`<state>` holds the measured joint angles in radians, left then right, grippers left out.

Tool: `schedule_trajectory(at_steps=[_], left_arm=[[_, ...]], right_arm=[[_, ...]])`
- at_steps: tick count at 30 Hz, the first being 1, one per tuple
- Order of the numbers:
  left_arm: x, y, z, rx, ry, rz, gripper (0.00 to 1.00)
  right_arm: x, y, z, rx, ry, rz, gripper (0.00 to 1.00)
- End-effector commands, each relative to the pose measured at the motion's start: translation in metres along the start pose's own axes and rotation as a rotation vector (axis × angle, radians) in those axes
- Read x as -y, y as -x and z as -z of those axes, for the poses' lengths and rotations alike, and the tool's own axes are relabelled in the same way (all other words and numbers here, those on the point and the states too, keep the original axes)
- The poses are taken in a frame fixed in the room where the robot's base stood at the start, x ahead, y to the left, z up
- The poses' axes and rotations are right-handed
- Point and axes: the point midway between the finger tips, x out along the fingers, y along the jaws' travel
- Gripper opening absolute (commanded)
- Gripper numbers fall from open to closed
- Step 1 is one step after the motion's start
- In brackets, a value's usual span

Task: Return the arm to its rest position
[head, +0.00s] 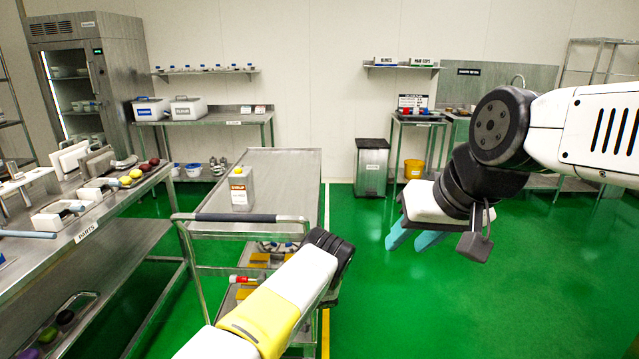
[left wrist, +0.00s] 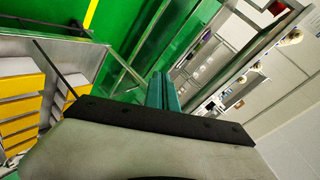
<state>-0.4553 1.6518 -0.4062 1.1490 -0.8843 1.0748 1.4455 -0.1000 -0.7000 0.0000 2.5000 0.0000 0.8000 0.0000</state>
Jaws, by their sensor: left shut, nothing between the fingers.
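My left arm (head: 290,290), white with a yellow band, reaches in from the bottom of the head view beside the steel cart. Its gripper is hidden there. In the left wrist view my left gripper (left wrist: 161,78) shows two teal fingers close together, shut with nothing between them. My right arm (head: 590,128) comes in from the right edge of the head view. My right gripper (head: 408,244) hangs above the green floor with its teal fingers apart and empty, pointing down and left.
A bin (head: 371,167) stands by the back wall. Green floor (head: 470,300) is clear at right.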

Motion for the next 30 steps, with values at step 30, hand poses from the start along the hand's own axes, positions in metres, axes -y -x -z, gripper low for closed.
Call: schedule_trajectory(at_steps=[30], left_arm=[[0.376,0.218,0.040,0.295,0.009,-0.906,0.00]], right_arm=[[0.000,0.000,0.000,0.000,0.000,0.000,0.36]])
